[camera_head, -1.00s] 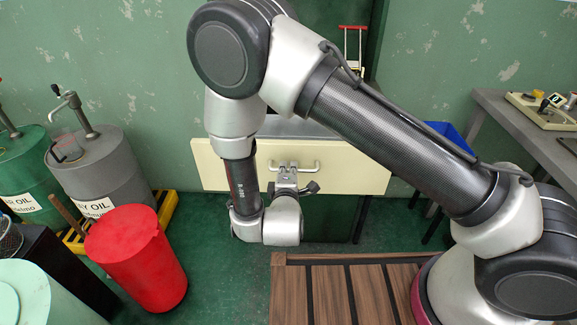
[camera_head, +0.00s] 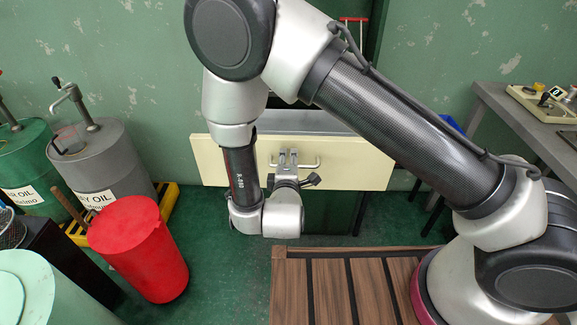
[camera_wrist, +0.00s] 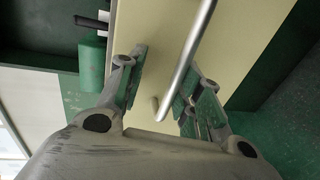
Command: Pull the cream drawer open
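The cream drawer (camera_head: 352,172) shows its wide front panel in the head view, below a grey top. Its metal bar handle (camera_head: 309,166) is partly hidden by my gripper (camera_head: 288,155), which is at the handle's left part. In the wrist view the cream front (camera_wrist: 240,30) fills the upper middle, and the handle (camera_wrist: 187,62) runs slantwise between the two fingers of my gripper (camera_wrist: 168,78). The fingers are apart. The bar lies nearer the right finger; I cannot tell whether they touch.
A red bin (camera_head: 150,255) and grey and green oil drums (camera_head: 100,170) stand at the left. A slatted wooden platform (camera_head: 335,290) lies in front of the drawer. A grey workbench (camera_head: 500,105) stands at the right. Green floor is clear between bin and platform.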

